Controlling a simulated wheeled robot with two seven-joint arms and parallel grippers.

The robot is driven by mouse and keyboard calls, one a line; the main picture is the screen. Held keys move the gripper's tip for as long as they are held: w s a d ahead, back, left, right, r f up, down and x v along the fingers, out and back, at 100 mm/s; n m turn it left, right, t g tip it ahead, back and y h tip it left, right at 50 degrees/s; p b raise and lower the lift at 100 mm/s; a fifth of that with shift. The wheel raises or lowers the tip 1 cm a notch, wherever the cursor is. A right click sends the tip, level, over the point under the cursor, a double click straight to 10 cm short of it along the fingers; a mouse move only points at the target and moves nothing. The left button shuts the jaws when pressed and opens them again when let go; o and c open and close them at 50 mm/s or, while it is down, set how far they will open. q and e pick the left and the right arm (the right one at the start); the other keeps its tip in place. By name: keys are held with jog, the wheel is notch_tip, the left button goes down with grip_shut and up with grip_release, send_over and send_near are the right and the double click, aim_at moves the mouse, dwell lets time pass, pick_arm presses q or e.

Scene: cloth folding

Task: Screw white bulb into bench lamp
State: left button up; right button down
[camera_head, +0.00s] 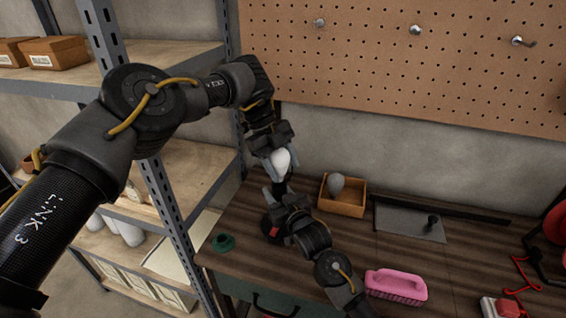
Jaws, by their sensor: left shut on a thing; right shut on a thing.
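The white bulb (282,162) is upright at the left-centre of the camera_head view. My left gripper (280,160) comes down from above and is shut on it. Just below, my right gripper (279,192) is shut on what seems to be the neck or socket of the bench lamp. The lamp's dark base with a red part (274,232) stands on the bench, partly behind my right gripper. The bulb is right above the lamp's top. The fingers hide the joint between them, so I cannot tell whether they touch or how far the bulb is in.
The wooden bench (340,245) carries an open box (342,208) with a grey bulb (336,184), a grey mat (408,222), a pink brush (396,285) and a green ring (223,243). A red reel (557,235) is far right. Shelving (185,190) stands left, a pegboard (410,70) behind.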

aim_at(282, 175)
pick_arm(q)
jog(key=shift+f, duration=0.1)
dwell(0.4)
jog(key=shift+f, duration=0.8)
jog(key=shift+f, duration=0.55)
jog(key=shift+f+m+g, duration=0.15)
jog(key=shift+m+g, duration=0.15)
jog(key=shift+m, duration=0.4)
jog(key=shift+s+a+m+g+y, duration=0.1)
jog(key=shift+m+g+y, duration=0.25)
jog(key=shift+m, duration=0.55)
jog(key=o, duration=1)
jog(key=shift+c, duration=0.2)
